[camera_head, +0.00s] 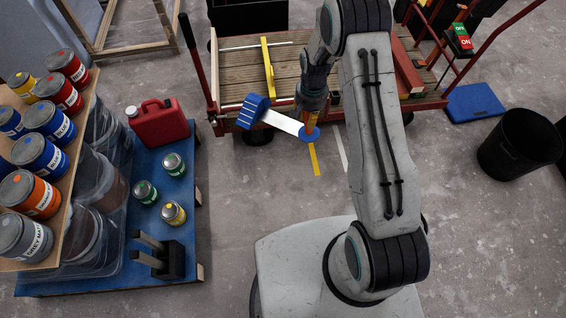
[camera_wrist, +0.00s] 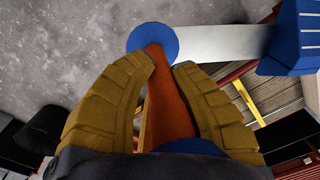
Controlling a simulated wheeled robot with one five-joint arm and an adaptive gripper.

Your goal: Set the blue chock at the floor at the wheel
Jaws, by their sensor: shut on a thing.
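The blue chock (camera_head: 254,107) is a ribbed wedge on the end of a white bar, which runs to a blue disc and an orange grip (camera_wrist: 168,95). My gripper (camera_head: 312,113) is shut on this orange grip, its yellow fingers on both sides in the wrist view (camera_wrist: 165,66). The chock hangs out to the left, in front of the wooden-decked cart's (camera_head: 232,68) near edge in the head view. It also shows at the top right of the wrist view (camera_wrist: 290,42). A dark cart wheel (camera_head: 257,138) shows just below the chock, partly hidden; I cannot tell whether they touch.
A yellow strip (camera_head: 314,160) and a white strip (camera_head: 340,148) mark the floor before the cart. A blue bench (camera_head: 165,238) with a red jerrycan (camera_head: 158,121) and cans stands left. A black bin (camera_head: 518,146) and blue slab (camera_head: 475,103) are right. Floor between bench and my base is clear.

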